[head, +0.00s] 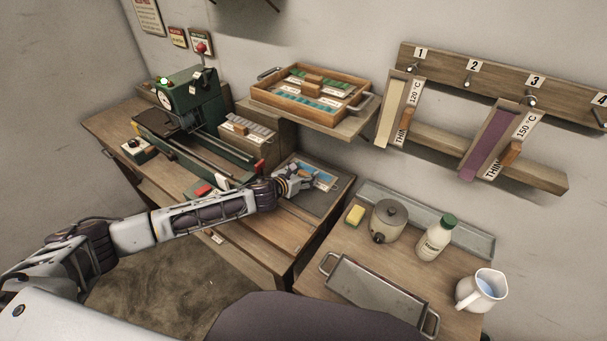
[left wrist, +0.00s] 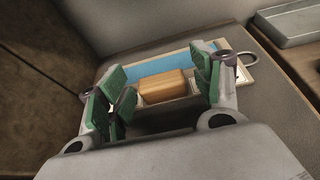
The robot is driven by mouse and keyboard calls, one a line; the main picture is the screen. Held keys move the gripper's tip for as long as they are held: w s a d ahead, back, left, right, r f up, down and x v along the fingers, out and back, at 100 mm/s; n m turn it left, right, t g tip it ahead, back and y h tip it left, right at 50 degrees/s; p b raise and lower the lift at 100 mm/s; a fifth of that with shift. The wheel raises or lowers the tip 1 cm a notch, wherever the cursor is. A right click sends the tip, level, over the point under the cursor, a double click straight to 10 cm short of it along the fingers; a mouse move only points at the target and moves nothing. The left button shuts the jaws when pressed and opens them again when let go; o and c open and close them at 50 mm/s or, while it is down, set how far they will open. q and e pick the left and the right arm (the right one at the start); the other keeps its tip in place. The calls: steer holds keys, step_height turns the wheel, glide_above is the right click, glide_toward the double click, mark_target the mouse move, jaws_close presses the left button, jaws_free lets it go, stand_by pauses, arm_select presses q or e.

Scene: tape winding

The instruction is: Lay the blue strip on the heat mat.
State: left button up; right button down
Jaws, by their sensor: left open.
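The blue strip (head: 324,181) lies on the dark grey heat mat (head: 318,203) on the wooden bench, close to the mat's back edge. In the left wrist view the blue strip (left wrist: 148,69) shows behind a wooden block handle (left wrist: 166,86), with a pale label plate and a metal loop at its right end. My left gripper (head: 297,184) is over the mat at the strip. Its green-padded fingers (left wrist: 158,95) are open, one on each side of the handle; I cannot tell whether they touch it. The fingers hide part of the strip. My right gripper is out of view.
A green machine (head: 190,100) stands at the back left. A wooden tray (head: 311,93) of strips sits on a shelf behind the mat. Strips hang on a numbered wall rack (head: 480,75). A pot (head: 388,221), bottle (head: 437,238) and jug (head: 483,290) stand at right.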

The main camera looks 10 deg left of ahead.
arm_select(q)
steer(key=shift+r, duration=0.2)
steer(key=shift+v, duration=3.7)
steer(key=shift+a, duration=0.1)
steer(key=shift+s+f, duration=0.1)
